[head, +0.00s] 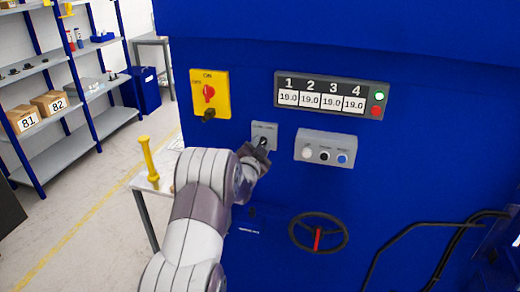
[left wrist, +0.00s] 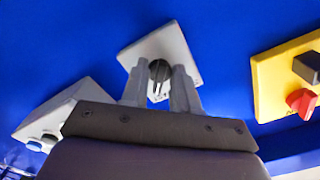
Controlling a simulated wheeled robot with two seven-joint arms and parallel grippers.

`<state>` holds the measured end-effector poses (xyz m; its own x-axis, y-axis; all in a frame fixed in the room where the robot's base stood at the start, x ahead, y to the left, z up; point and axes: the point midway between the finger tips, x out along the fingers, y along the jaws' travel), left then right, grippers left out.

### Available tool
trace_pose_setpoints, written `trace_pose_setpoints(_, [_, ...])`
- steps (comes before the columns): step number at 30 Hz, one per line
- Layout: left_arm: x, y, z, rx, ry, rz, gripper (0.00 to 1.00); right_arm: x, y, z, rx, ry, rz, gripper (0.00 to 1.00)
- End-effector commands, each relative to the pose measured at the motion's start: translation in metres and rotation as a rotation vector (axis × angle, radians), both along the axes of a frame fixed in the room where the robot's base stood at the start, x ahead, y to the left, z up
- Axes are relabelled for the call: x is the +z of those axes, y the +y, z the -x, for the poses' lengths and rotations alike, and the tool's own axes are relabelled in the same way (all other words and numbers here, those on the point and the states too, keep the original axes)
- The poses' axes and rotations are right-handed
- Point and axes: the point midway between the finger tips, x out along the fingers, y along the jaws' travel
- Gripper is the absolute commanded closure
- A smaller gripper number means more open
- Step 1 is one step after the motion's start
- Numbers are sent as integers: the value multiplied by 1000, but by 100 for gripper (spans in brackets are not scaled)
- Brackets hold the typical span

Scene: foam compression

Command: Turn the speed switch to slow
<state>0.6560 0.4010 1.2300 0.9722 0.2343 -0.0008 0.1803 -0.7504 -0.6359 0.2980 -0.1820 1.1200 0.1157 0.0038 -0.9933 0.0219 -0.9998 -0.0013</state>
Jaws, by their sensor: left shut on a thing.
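The speed switch is a black knob on a small grey plate (head: 265,129) on the blue machine front, below the numbered display. My left gripper (head: 261,147) is at this plate and covers most of the knob in the head view. In the left wrist view the black knob (left wrist: 159,70) stands between the two grey fingers of my left gripper (left wrist: 160,88), which is shut on it. The grey plate (left wrist: 160,42) shows around and behind the knob. Its lettering is too small to read, so I cannot tell the setting. My right gripper is not in view.
A yellow panel (head: 222,90) with a red switch is up left of the plate. A grey button box (head: 324,147) sits just to its right. A display panel (head: 331,96) is above. A handwheel (head: 319,232) is below. Shelves stand at far left.

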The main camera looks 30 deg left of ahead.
Motion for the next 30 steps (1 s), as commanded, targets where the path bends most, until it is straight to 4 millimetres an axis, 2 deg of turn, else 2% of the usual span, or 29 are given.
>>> trace_pose_setpoints(2, [-8,-1,1,0,-7,48,100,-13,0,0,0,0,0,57])
trace_pose_setpoints(12, [-9,-1,1,-1,-78,346,100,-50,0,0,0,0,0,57])
trace_pose_setpoints(21, [-9,-1,0,2,-142,625,100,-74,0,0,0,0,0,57])
trace_pose_setpoints(30, [-8,-2,0,4,-208,902,100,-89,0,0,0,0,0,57])
